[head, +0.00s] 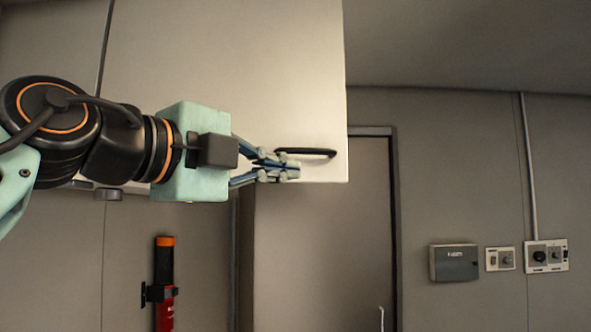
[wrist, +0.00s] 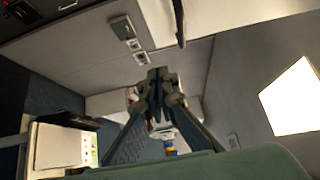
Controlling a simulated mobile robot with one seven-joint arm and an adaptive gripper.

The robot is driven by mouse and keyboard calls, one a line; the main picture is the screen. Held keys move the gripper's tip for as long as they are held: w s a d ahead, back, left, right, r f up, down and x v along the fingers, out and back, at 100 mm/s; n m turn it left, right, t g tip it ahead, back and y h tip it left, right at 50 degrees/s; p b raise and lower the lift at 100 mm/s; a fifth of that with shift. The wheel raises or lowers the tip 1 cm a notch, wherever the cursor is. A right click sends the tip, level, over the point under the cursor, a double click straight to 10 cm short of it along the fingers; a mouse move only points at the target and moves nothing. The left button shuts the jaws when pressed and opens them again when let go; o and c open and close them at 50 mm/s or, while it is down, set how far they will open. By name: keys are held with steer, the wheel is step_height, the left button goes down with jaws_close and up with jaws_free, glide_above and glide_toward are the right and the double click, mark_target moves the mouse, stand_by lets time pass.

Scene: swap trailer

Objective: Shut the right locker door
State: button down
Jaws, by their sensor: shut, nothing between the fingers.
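The locker door (head: 290,70) is the large pale panel with a straight right edge at the top of the head view. A black bar handle (head: 318,153) is near its lower right corner. My gripper (head: 290,170) is shut and empty, its fingertips just below the handle in the picture and over the panel's lower edge. In the wrist view, my gripper (wrist: 160,75) points away from the camera, and the dark handle (wrist: 181,25) shows above and right of the fingertips, apart from them. How far the door stands open is hard to tell.
Below and behind the panel is a grey room door (head: 320,250) in a frame. A red cylinder with an orange top (head: 165,285) hangs on the wall at lower left. A grey wall box (head: 454,263) and switch plates (head: 545,256) are at right. The space right of the panel looks clear.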

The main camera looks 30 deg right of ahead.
steer(key=p, duration=0.2)
glide_toward(326, 179)
steer(key=s+d, duration=0.2)
steer(key=d, duration=0.2)
steer(key=w, duration=0.1)
steer(key=w+d+p, duration=0.1)
steer(key=w, duration=0.1)
steer(key=shift+w+d+r, duration=0.1)
steer(key=shift+d, duration=0.15)
steer(key=shift+w+d, duration=0.15)
steer(key=shift+w, duration=0.1)
steer(key=shift+w, duration=0.1)
